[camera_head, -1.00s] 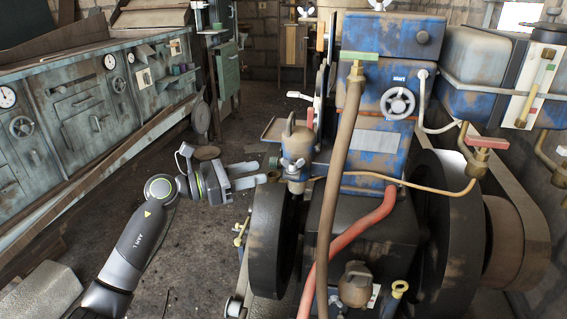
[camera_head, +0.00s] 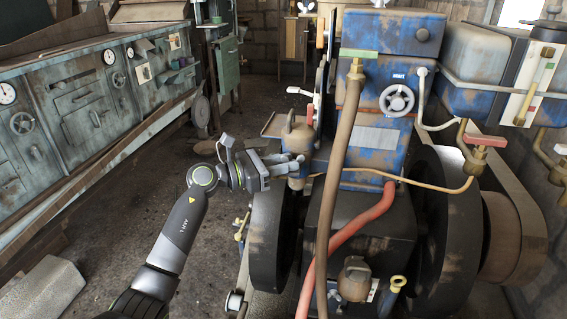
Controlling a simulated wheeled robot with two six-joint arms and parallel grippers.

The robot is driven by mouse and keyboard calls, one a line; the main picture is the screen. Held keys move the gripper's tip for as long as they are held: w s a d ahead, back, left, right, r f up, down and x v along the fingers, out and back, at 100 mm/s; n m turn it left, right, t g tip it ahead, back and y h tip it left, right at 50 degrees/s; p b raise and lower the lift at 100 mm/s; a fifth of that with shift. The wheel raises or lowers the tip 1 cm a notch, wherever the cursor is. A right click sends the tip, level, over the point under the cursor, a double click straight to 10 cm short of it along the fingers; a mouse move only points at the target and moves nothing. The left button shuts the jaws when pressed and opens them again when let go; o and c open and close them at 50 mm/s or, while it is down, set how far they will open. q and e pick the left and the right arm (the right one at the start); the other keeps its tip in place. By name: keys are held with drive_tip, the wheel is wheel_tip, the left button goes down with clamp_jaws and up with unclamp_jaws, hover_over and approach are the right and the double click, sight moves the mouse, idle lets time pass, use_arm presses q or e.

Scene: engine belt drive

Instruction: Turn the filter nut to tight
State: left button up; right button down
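The filter (camera_head: 299,137) is a small worn brown-and-blue canister with a domed top, on the left side of the blue engine. Its pale wing-shaped filter nut sits on its near face and is now mostly hidden by my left gripper (camera_head: 297,164). That gripper reaches in from the left, its fingers level and close together, with the tips at the nut. It looks shut on the nut, though the contact is small in view. My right gripper is not in view.
The blue engine block (camera_head: 376,150) stands behind, with a valve handwheel (camera_head: 397,100). A brown pipe (camera_head: 338,175) and red hose (camera_head: 350,232) run right of the filter. A dark flywheel (camera_head: 268,243) stands below. Green cabinets (camera_head: 75,110) line the left; the floor between is open.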

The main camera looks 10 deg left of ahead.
use_arm(q)
clamp_jaws()
idle(0.8)
drive_tip(key=shift+o, duration=2.1)
unclamp_jaws()
drive_tip(key=b+v, duration=0.3)
drive_tip(key=v, duration=1.4)
drive_tip(key=shift+a, duration=0.2)
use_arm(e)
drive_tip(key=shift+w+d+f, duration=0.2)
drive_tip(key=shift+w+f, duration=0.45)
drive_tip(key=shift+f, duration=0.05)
